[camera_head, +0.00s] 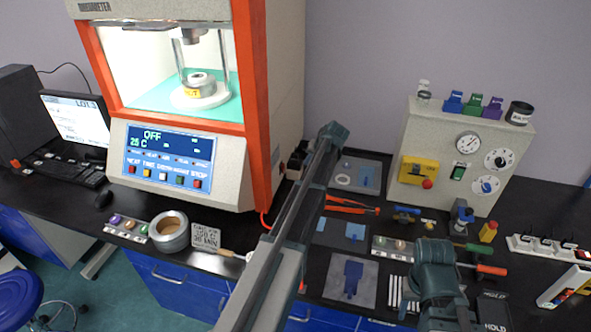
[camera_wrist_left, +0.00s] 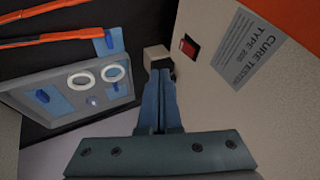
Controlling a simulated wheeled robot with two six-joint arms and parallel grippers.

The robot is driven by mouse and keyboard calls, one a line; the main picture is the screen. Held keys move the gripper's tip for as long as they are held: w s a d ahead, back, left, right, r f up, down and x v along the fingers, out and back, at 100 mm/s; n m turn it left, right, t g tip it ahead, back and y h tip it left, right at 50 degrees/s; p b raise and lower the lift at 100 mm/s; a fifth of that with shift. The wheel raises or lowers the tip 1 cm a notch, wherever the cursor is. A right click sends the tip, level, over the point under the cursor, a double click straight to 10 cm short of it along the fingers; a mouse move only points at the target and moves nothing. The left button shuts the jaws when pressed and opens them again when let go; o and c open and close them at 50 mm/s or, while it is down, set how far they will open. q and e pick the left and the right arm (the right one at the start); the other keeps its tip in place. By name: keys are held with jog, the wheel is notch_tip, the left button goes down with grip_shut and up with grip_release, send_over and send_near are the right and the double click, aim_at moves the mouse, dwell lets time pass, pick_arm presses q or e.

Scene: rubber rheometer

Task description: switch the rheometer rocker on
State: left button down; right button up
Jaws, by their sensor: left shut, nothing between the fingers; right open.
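The rheometer (camera_head: 272,85) stands at the left of the bench, and its screen (camera_head: 168,147) reads OFF. Its red rocker (camera_wrist_left: 189,46), in a black frame, shows on the grey side panel in the left wrist view. My left gripper (camera_wrist_left: 162,80) is shut and empty. In that view its fingertips lie just below and left of the rocker; I cannot tell whether they touch anything. In the head view my left gripper (camera_head: 326,142) is beside the rheometer's right side, its fingertips hard to make out. My right gripper (camera_head: 438,262) is open above the right of the bench.
A small beige block (camera_wrist_left: 156,54) shows by the left fingertips. A grey tray (camera_wrist_left: 68,92) with white rings lies left of them. A grey gauge panel (camera_head: 462,140) stands at the back right. A round tin (camera_head: 170,236) and a sample rack (camera_head: 127,228) sit before the rheometer.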

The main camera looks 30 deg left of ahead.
aim_at(283, 168)
pick_arm(q)
jog(key=w+a+f+b, duration=0.1)
jog(key=a+f+b, duration=0.7)
jog(key=a, duration=0.1)
jog(key=shift+w+f+b, duration=0.2)
jog(key=shift+f+b, duration=0.2)
dwell(0.4)
